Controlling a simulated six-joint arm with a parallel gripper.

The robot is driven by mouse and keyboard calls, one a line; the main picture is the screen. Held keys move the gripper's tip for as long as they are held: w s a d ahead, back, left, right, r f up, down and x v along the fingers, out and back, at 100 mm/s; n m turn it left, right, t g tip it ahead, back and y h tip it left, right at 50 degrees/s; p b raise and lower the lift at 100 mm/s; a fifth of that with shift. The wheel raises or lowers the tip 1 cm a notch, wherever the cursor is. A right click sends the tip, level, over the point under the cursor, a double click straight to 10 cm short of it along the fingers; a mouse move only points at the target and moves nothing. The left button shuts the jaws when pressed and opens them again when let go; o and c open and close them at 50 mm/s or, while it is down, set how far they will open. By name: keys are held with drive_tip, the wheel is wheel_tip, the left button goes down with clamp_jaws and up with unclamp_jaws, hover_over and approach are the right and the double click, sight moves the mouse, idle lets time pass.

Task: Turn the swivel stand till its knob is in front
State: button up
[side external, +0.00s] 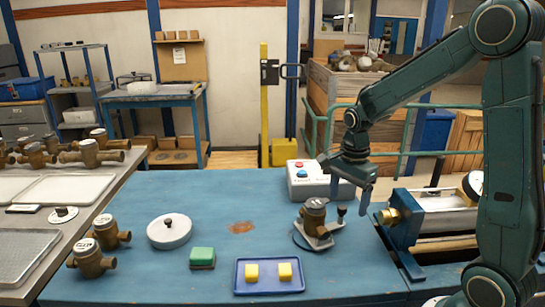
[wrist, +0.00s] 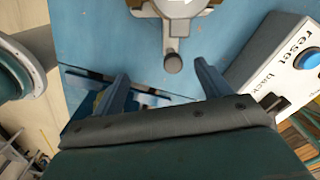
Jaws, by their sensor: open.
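The swivel stand (side external: 322,243) is a grey plate on a dark disc, with a brass meter (side external: 315,212) on top. Its dark knob (side external: 341,211) is on the stand's right side in the side view. In the wrist view the stand (wrist: 174,8) is at the top edge, mostly cut off, with its arm and knob (wrist: 173,63) pointing down. My gripper (side external: 357,192) is open and empty, just right of the knob. In the wrist view the knob lies between the lines of the two fingertips (wrist: 160,72), nearer the right one; contact cannot be told.
A grey button box (side external: 312,187) stands close behind the gripper. A vise-like bench fixture (side external: 405,235) is to the right. A blue tray (side external: 244,288) with two yellow blocks, a green sponge (side external: 202,256) and a white round lid (side external: 169,233) are at front and left.

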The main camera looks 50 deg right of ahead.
drive_tip(key=shift+r, duration=1.6)
drive_tip(key=r+m, duration=0.1)
drive_tip(key=m, duration=0.1)
drive_tip(key=w+m, duration=0.1)
drive_tip(key=m, duration=0.1)
drive_tip(key=d+r+m, duration=0.1)
drive_tip(key=m, duration=0.1)
drive_tip(key=shift+w+r+m, duration=0.3)
drive_tip(key=shift+m, duration=0.1)
drive_tip(key=shift+f, duration=0.1)
drive_tip(key=shift+a+f, duration=0.1)
drive_tip(key=shift+f, duration=2.7)
drive_tip(key=shift+f, duration=1.15)
